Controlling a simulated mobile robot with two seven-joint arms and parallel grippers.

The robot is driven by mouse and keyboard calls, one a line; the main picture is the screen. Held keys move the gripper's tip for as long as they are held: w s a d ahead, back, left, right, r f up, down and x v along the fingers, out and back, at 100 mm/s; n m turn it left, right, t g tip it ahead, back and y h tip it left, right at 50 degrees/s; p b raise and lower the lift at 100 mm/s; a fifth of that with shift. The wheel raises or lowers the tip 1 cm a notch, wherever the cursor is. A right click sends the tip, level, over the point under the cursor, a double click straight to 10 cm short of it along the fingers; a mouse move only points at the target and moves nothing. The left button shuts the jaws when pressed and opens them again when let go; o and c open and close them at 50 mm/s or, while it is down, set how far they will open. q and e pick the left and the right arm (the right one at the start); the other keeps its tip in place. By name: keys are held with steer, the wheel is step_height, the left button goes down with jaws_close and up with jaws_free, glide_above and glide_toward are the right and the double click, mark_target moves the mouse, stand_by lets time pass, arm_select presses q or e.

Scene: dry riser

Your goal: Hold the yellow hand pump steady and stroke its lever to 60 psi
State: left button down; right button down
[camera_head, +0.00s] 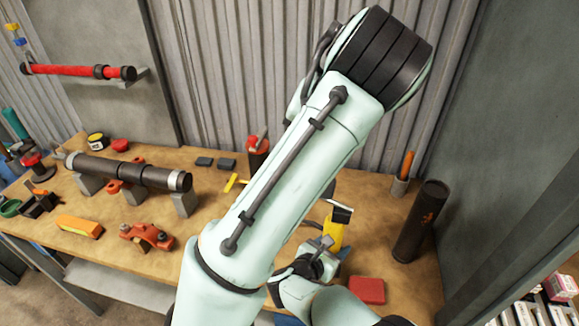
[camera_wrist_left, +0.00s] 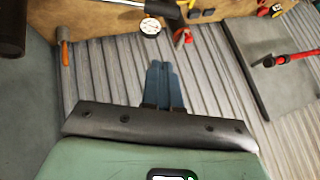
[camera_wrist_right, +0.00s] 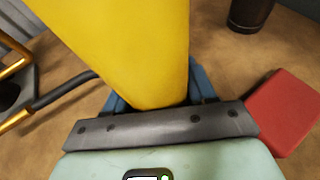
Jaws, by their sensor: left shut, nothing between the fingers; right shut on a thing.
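The yellow hand pump (camera_head: 335,233) stands on the bench behind my foreground arm, its black top (camera_head: 342,214) showing. Its yellow body (camera_wrist_right: 135,45) fills the upper right wrist view. My right gripper (camera_wrist_right: 150,98) is shut on this body, with blue fingers on both sides. My left gripper (camera_wrist_left: 163,85) is shut and empty, its fingertips in front of the corrugated wall. It is hidden in the head view. A round white dial gauge (camera_wrist_left: 150,27) shows beyond its fingertips, too small to read. I cannot clearly make out the pump lever.
My large foreground arm covers mid-bench. A red block (camera_head: 367,290) lies right of the pump, with a black cylinder (camera_head: 420,220) and an orange-handled tool in a cup (camera_head: 402,175) beyond. A dark pipe on supports (camera_head: 130,174) and orange clamp (camera_head: 147,237) occupy the left.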

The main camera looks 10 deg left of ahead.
arm_select(q)
steer(key=x, duration=1)
steer(key=shift+w+a, duration=0.1)
steer(key=shift+a, duration=0.1)
steer(key=shift+s+a+f, duration=0.15)
steer(key=shift+a+f, duration=0.05)
steer(key=shift+f, duration=0.4)
steer(key=shift+s+a+f, duration=0.1)
steer(key=shift+a+f, duration=0.1)
steer(key=shift+f, duration=0.4)
steer(key=shift+s+a+f, duration=0.15)
steer(key=shift+a+f, duration=0.05)
steer(key=shift+f, duration=0.4)
steer(key=a+f+n+h, duration=0.1)
steer(key=a+f+h, duration=0.2)
steer(key=f, duration=0.3)
steer(key=shift+a+f, duration=0.3)
steer(key=shift+a, duration=0.15)
steer(key=r, duration=0.2)
steer(key=w+r, duration=0.1)
steer(key=r, duration=0.1)
steer(key=shift+r, duration=0.1)
steer(key=v, duration=1)
steer(key=shift+a+r, duration=0.3)
